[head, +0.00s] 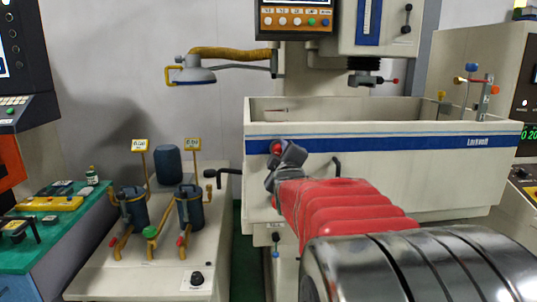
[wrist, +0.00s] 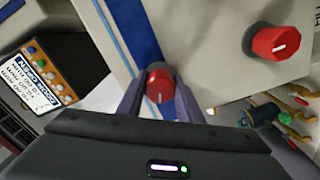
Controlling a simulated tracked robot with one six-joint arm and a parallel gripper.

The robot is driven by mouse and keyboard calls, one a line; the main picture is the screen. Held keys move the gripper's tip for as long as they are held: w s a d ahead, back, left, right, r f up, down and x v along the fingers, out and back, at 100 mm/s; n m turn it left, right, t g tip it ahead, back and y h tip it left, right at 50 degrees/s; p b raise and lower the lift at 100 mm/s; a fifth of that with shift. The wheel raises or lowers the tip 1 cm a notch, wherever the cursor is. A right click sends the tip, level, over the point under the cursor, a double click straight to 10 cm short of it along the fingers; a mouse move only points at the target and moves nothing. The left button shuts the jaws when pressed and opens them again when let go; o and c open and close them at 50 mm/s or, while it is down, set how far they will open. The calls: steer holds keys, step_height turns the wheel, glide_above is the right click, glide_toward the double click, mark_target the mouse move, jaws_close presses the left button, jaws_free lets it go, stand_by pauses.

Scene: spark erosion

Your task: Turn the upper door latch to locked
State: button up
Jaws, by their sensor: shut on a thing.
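The upper door latch is a round red knob (head: 277,148) on the blue stripe of the white tank (head: 400,190). My gripper (head: 284,154) is at it, reaching in from the lower right. In the wrist view my gripper (wrist: 158,88) has one finger on each side of the knob (wrist: 159,84) and is shut on it. A white line on the knob runs roughly up and down in that view. A second red knob (wrist: 278,42), also with a white line, sits apart on the pale panel to the right; I cannot make it out in the head view.
A pale bench with pots (head: 190,207) stands left, and a control screen (wrist: 45,80) shows in the wrist view.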

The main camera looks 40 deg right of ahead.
steer(key=n, duration=0.4)
steer(key=shift+w+a+f, duration=0.1)
steer(key=shift+a, duration=0.05)
steer(key=shift+n, duration=0.3)
steer(key=o, duration=1)
steer(key=shift+o, duration=0.2)
steer(key=shift+s+a, duration=0.2)
steer(key=shift+s, duration=0.3)
steer(key=v, duration=1.2)
steer(key=shift+s+a, duration=0.2)
steer(key=shift+s, duration=0.1)
steer(key=shift+a, duration=0.1)
